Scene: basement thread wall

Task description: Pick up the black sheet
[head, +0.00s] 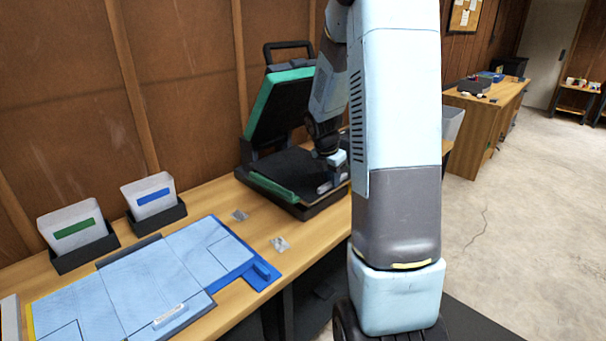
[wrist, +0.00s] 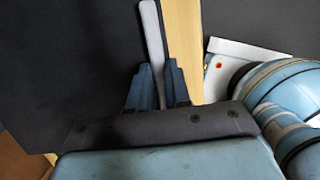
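A flat black surface, which looks like the black sheet (head: 292,165), lies in the base of an open hinged case with a green-edged lid (head: 268,108). A wide black surface (wrist: 65,60) also fills the left of the wrist view. My gripper (head: 329,186) is low at the right side of the case base, partly hidden by my arm. In the wrist view, my gripper's two dark blue fingers (wrist: 158,80) stand close on either side of a narrow grey strip (wrist: 151,30). I cannot tell whether they press on it or whether it belongs to the sheet.
The case stands on a wooden bench (head: 233,260) against a panelled wall. Left of it are a blue board (head: 150,285), a bin with a green label (head: 75,228) and one with a blue label (head: 149,195). Small clear packets (head: 279,243) lie near the case.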

